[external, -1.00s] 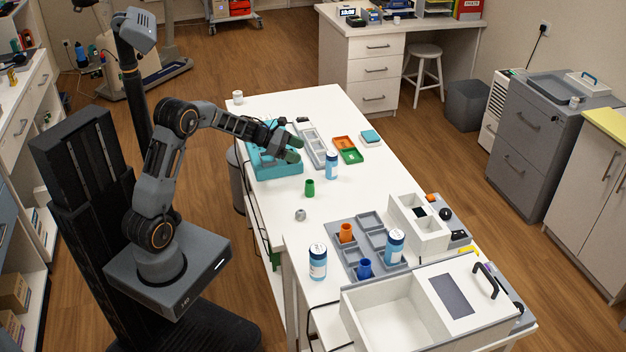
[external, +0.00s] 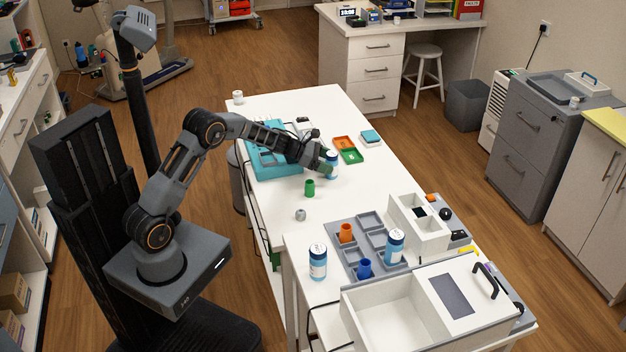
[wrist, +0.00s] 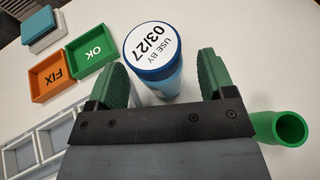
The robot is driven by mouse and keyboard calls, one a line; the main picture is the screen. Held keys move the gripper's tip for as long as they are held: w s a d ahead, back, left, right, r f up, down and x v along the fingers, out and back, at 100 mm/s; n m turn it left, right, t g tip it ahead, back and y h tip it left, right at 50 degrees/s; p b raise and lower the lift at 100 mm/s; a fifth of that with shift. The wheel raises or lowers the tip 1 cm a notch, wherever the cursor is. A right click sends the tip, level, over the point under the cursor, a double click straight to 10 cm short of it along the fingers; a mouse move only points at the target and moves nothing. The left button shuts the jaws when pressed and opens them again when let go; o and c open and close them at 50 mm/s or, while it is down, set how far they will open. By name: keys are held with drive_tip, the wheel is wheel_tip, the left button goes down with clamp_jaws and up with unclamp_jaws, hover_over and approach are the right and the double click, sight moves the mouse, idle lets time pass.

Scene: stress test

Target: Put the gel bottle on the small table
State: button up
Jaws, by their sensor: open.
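A blue-and-white bottle (external: 333,158), which may be the gel bottle, stands upright on the long white table (external: 290,219). In the wrist view its round lid (wrist: 153,46) reads "USE BY 03/27". My gripper (external: 326,165) is beside it with green fingers spread. In the wrist view the open fingers (wrist: 164,78) point at the bottle, which lies between and a little beyond their tips; I cannot tell whether they touch it. Two similar bottles, one (external: 318,262) and another (external: 395,246), stand nearer the camera. I cannot tell which surface is the small table.
A green cup (external: 309,188) stands close to my gripper. An orange tray (wrist: 53,74) marked FIX and a green tray (wrist: 90,50) marked OK lie beyond the bottle. A teal case (external: 262,165) is at left. A stool (external: 425,68) stands by the back desk (external: 361,75).

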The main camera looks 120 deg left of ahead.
drive_tip(key=shift+x, duration=0.85)
drive_tip(key=c, duration=1.1)
drive_tip(key=shift+r, duration=0.1)
drive_tip(key=shift+c, duration=0.2)
drive_tip(key=shift+r, duration=0.1)
